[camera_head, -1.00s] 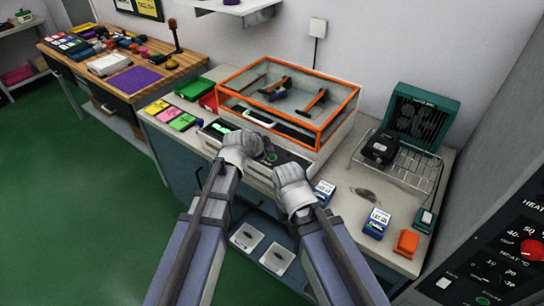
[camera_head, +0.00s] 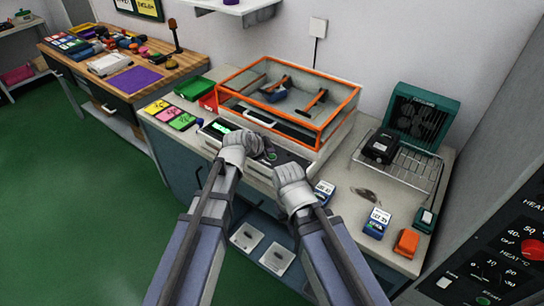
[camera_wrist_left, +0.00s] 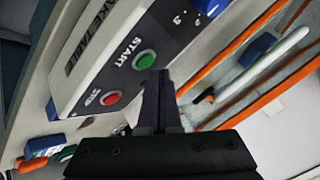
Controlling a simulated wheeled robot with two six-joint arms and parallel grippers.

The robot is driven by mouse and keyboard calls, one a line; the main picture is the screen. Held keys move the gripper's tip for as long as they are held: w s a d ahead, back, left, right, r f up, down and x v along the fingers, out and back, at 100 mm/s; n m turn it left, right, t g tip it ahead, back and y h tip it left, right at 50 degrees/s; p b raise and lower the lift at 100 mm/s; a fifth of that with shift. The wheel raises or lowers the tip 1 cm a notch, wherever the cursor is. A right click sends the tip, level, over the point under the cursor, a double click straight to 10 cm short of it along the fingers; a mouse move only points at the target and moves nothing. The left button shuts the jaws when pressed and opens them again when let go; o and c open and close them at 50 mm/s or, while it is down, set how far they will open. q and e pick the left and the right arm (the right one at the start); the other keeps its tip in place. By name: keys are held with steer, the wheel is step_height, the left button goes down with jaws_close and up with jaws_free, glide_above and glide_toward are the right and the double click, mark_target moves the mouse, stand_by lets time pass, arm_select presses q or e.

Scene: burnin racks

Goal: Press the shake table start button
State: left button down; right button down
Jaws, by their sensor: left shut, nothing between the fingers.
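The shake table (camera_head: 330,147) is a pale box with an orange-framed clear top, on the bench at the centre. Its front panel carries a green START button (camera_wrist_left: 145,60), which also shows in the head view (camera_head: 271,156), and a red STOP button (camera_wrist_left: 110,98). My left gripper (camera_wrist_left: 163,75) is shut and empty, its dark fingertips close beside the green button in the left wrist view. I cannot tell whether they touch the panel. My right gripper (camera_head: 294,189) is in front of the shake table, its fingers not clear.
Yellow, pink and green cards (camera_head: 170,115) and a red bin (camera_head: 208,101) lie left of the shake table. To the right are a wire rack (camera_head: 408,167) with a black device, blue-and-white boxes (camera_head: 376,223) and an orange block (camera_head: 406,242). A teal fan unit (camera_head: 420,118) stands behind.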

mark_target(270, 159)
arm_select(q)
steer(key=shift+f, duration=0.35)
steer(key=shift+f+b, duration=0.4)
steer(key=shift+b, duration=0.3)
steer(key=shift+r, duration=0.1)
stand_by(0.5)
steer(key=shift+r+p, duration=0.75)
steer(key=shift+p, duration=0.15)
steer(key=shift+r, duration=0.1)
step_height(270, 159, up, 5)
steer(key=p, duration=0.5)
stand_by(0.4)
